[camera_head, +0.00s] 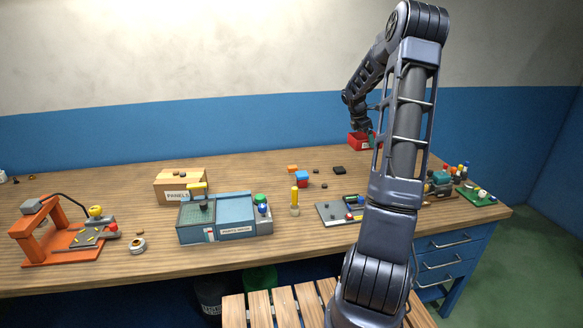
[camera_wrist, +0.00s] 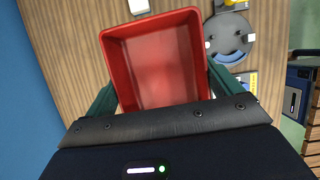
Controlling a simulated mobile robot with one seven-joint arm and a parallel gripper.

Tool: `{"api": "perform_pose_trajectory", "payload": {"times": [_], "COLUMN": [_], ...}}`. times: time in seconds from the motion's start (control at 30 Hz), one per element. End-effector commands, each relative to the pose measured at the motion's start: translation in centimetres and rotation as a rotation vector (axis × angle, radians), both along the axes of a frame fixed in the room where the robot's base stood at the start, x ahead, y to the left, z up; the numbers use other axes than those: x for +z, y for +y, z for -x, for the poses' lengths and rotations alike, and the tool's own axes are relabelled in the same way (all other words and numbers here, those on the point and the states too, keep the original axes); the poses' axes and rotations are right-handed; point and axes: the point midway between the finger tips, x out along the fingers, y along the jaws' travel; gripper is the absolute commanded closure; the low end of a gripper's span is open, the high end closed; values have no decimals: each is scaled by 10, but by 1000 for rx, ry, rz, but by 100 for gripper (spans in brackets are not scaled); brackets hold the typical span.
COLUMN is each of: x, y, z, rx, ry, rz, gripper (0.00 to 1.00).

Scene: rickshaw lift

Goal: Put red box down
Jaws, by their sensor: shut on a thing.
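The red box (camera_wrist: 155,70) is an open-topped, empty tray in the middle of the wrist view. My gripper (camera_wrist: 163,88) is shut on it, with a dark green finger against its left and right sides. In the head view the red box (camera_head: 357,141) shows small at the back of the workbench, near the blue wall band, partly hidden by my arm. It looks about upright. I cannot tell whether its base touches the wooden bench top (camera_head: 250,165) or hangs just above it.
A round grey part (camera_wrist: 230,38) lies right of the box in the wrist view. In the head view, small blocks (camera_head: 302,178), a dark piece (camera_head: 339,170), a cardboard panels box (camera_head: 180,185) and an orange fixture (camera_head: 45,235) stand on the bench. Bare wood lies left of the box.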

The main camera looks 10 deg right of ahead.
Motion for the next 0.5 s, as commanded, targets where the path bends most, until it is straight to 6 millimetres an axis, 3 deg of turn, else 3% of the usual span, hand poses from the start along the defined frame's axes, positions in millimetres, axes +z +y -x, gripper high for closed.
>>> {"api": "perform_pose_trajectory", "payload": {"times": [0.17, 0.5], "x": [-3, -5], "y": [42, 172], "z": [-31, -103], "rx": [167, 659], "ry": [0, -2], "rz": [-1, -1], "gripper": [39, 39]}}
